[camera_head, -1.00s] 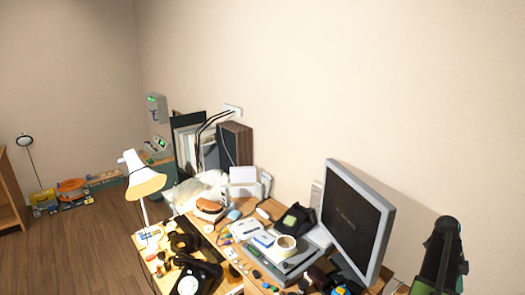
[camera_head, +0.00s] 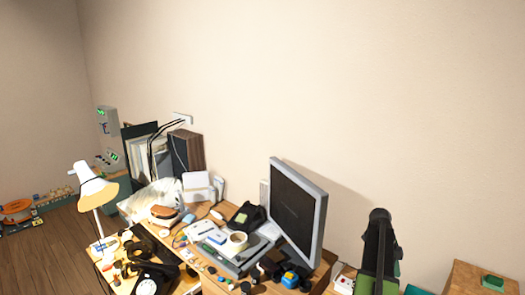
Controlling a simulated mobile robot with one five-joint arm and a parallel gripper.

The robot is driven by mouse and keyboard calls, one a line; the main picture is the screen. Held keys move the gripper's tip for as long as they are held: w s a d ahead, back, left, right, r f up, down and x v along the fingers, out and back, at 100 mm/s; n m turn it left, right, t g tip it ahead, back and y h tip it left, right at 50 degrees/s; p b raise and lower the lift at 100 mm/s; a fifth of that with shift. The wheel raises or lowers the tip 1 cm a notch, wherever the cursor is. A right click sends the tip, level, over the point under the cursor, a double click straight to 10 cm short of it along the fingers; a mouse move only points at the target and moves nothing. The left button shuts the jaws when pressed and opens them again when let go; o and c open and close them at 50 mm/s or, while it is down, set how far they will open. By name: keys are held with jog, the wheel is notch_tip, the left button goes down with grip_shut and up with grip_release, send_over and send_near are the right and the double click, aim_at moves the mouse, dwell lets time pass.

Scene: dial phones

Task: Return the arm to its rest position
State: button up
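My gripper and arm do not show in the head view, so their pose and finger state cannot be seen. A black dial phone (camera_head: 149,284) with a white dial is at the lower front of the desk, cut by the bottom edge. A second dark, phone-like device (camera_head: 246,217) sits near the middle of the desk, left of the monitor.
The wooden desk is cluttered. A lamp (camera_head: 95,192) stands at its left, a monitor (camera_head: 297,208) at its right. A tall black and green object (camera_head: 378,250) stands farther right, beside a wooden box (camera_head: 470,277). Bare floor (camera_head: 45,262) shows at lower left.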

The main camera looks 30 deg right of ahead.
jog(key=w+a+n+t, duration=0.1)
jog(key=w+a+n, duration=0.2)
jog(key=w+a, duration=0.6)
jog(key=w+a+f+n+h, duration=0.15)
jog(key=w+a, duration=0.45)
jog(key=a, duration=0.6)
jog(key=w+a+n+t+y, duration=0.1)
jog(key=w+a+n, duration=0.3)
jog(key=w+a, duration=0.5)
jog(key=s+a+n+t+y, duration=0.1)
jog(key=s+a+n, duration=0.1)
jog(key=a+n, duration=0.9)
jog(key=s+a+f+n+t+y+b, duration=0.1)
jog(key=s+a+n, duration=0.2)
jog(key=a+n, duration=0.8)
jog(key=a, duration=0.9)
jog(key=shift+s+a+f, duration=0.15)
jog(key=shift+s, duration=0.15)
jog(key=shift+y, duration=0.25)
